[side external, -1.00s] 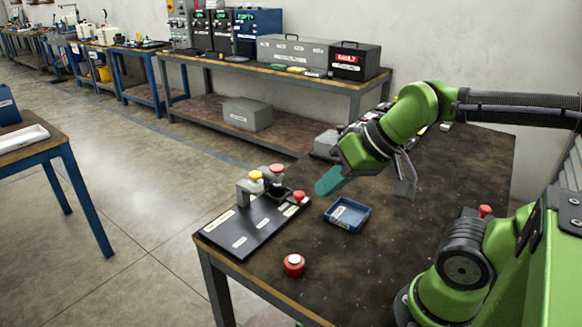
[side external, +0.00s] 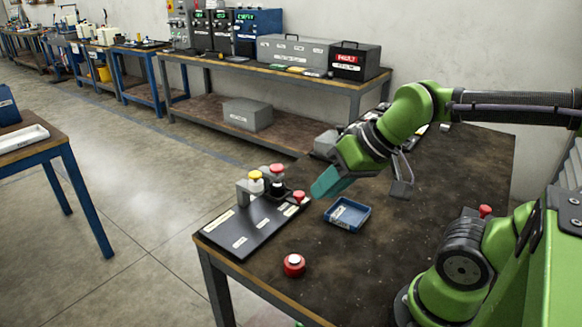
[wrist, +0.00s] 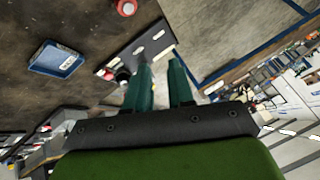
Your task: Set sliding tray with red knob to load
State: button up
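A dark board (side external: 243,238) with white labels lies at the table's left end. A small red knob (side external: 299,196) sits at its back right, beside a dark part that may be the sliding tray; that part is too small to make out. A yellow-topped piece (side external: 256,178) and a red-topped piece (side external: 277,172) stand at the back in a grey holder. My gripper (side external: 318,190) has teal fingers, just right of and above the red knob, apart from it. In the wrist view the fingers (wrist: 160,78) are parted with nothing between them. The board (wrist: 137,50) shows beyond them, and red near the left finger.
A blue bin (side external: 347,215) with a label stands right of the board; it also shows in the wrist view (wrist: 57,59). The table's middle is mostly clear.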

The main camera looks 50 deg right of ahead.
jog(key=o, duration=0.6)
jog(key=w+d+g, duration=0.1)
jog(key=w+d, duration=0.1)
jog(key=w+d+m+g, duration=0.1)
jog(key=w+d, duration=0.1)
jog(key=w, duration=0.1)
jog(key=w+d+f, duration=0.1)
jog(key=w+d, duration=0.1)
jog(key=w, duration=0.1)
jog(key=shift+w+m+g+h, duration=0.15)
jog(key=shift+m+g+h, duration=0.25)
jog(key=m+g+h, duration=0.1)
jog(key=m+g, duration=0.1)
jog(key=g, duration=0.2)
send_over(299, 194)
jog(key=shift+f, duration=1.15)
notch_tip(299, 194, down, 16)
jog(key=shift+d+f, duration=0.1)
jog(key=shift+f, duration=0.05)
grip_shut()
